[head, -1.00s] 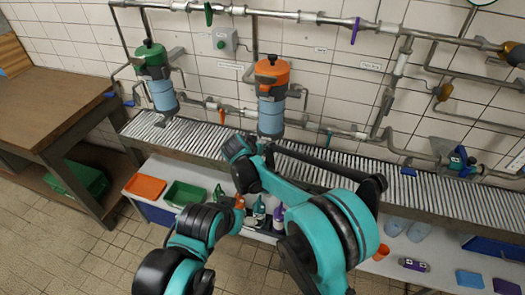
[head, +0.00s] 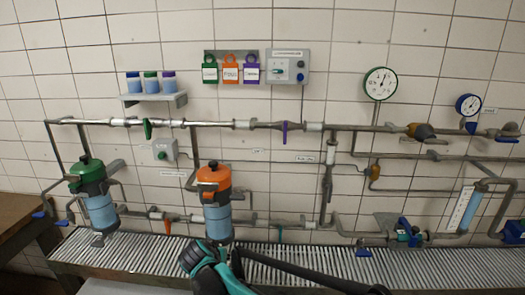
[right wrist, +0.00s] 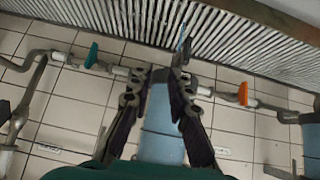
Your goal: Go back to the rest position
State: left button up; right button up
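In the head view the end of my right arm rises at the bottom middle, in front of the grated shelf and just below the orange-topped filter (head: 215,190). Its fingers are hidden there. In the right wrist view my right gripper (right wrist: 163,72) is open, its two dark fingers apart. The blue filter cylinder (right wrist: 160,135) shows between and behind the fingers; I cannot tell whether they touch it. Nothing is seen held. My left gripper is not in view.
The grated shelf (head: 420,270) runs along the tiled wall. Pipes carry a green-topped filter (head: 95,190), an orange handle (right wrist: 242,93) and a teal handle (right wrist: 91,56). Gauges (head: 380,84), tags (head: 231,68) and a small cup shelf (head: 155,99) are higher up. A wooden table (head: 18,212) stands left.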

jog(key=s+d+r, duration=0.2)
jog(key=s+d, duration=0.2)
jog(key=d, duration=0.4)
jog(key=s+d+r+g, duration=0.1)
jog(key=s+d+r, duration=0.2)
jog(key=d, duration=0.4)
jog(key=s+d+r, duration=0.2)
jog(key=s+d, duration=0.2)
jog(key=d, duration=0.4)
jog(key=s+d+f, duration=0.2)
jog(key=s+d, duration=0.3)
jog(key=s, duration=0.3)
jog(key=s+d+f, duration=0.2)
jog(key=s+d, duration=0.4)
jog(key=s, duration=0.3)
jog(key=shift+f+y, duration=0.2)
jog(key=shift+y, duration=0.2)
dwell(3.6)
